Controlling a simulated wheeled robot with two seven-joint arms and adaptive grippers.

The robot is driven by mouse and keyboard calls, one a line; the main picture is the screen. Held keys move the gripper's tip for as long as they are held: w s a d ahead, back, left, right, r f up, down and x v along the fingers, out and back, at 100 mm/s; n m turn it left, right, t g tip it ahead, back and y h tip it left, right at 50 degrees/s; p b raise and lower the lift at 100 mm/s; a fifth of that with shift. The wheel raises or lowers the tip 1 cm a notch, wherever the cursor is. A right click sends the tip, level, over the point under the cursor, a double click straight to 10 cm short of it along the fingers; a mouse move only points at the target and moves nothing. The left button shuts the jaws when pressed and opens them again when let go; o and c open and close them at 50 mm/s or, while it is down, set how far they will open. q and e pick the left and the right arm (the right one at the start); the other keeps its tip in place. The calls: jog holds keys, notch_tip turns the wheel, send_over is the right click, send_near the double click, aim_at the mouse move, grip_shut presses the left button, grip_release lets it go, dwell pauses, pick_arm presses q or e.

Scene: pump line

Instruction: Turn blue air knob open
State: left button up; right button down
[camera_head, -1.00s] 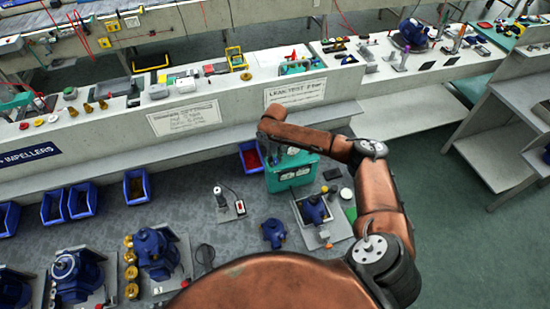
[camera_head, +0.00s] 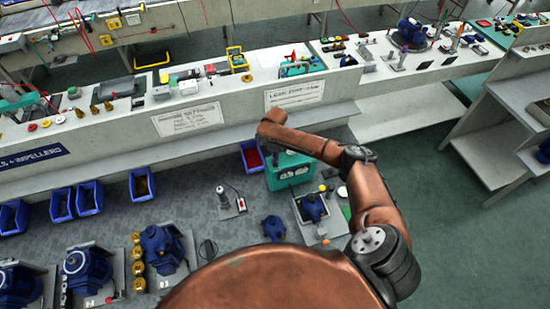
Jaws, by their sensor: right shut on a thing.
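The teal test box (camera_head: 290,175) with two round dials stands on the grey bench below my right arm. My right gripper (camera_head: 272,160) points down at the box's upper left part, under the copper wrist. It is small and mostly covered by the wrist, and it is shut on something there. That spot fits the blue air knob, but the knob itself is hidden. My left gripper is out of view.
A blue pump part on a grey plate (camera_head: 322,231) and another blue part (camera_head: 273,228) are in front of the box. A blue bin with red inside (camera_head: 251,158) stands left of it. A black-handled tool (camera_head: 222,198) is nearby.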

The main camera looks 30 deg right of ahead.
jog(key=n, duration=0.5)
jog(key=shift+n, duration=0.4)
dwell(0.4)
jog(key=c, duration=1.6)
grip_release()
jog(key=shift+r, duration=0.1)
notch_tip(320, 180, up, 12)
jog(key=shift+f, duration=0.1)
